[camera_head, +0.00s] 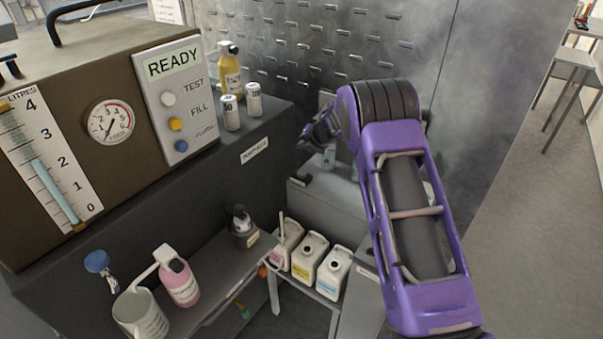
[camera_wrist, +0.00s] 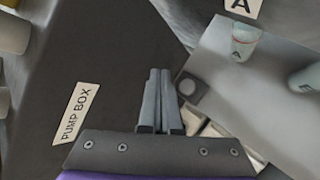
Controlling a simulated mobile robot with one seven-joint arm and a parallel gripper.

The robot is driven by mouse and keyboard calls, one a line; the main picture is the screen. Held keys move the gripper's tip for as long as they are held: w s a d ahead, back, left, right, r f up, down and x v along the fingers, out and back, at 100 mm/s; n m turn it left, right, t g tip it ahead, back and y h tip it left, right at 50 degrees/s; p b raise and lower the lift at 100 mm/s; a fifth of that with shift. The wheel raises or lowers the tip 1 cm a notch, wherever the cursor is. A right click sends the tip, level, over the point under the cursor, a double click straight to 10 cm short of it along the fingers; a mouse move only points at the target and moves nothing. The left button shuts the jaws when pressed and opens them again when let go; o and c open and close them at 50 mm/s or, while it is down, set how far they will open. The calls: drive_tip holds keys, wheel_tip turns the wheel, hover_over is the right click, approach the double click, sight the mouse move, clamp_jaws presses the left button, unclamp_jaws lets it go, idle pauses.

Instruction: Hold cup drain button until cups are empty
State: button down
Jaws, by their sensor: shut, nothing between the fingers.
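My gripper (camera_wrist: 160,72) is shut and empty, its fingertips close together. A translucent cup (camera_wrist: 243,40) stands on the grey surface near an "A" label. A second cup (camera_wrist: 307,78) is cut by the right edge. Their liquid levels are unclear. In the head view my gripper (camera_head: 312,134) is beside the grey panel, partly hidden by my arm.
The pump box (camera_head: 255,150) stands left of my gripper, with small white bottles (camera_head: 254,100) and a yellow bottle (camera_head: 231,75) on top. The washer's control panel (camera_head: 176,98) reads "READY". Several white jugs (camera_head: 308,256) stand below. Open floor lies at right.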

sight(303, 175)
drive_tip(key=shift+f+b, duration=2.15)
drive_tip(key=shift+f, duration=1.85)
drive_tip(key=shift+f+b, duration=0.35)
drive_tip(key=shift+f, duration=0.1)
drive_tip(key=shift+f+b, duration=0.4)
drive_tip(key=shift+f, duration=0.2)
idle(1.6)
drive_tip(key=shift+r+p, duration=0.9)
drive_tip(key=shift+r, duration=0.15)
drive_tip(key=shift+r+p, duration=2)
drive_tip(key=shift+r, duration=0.5)
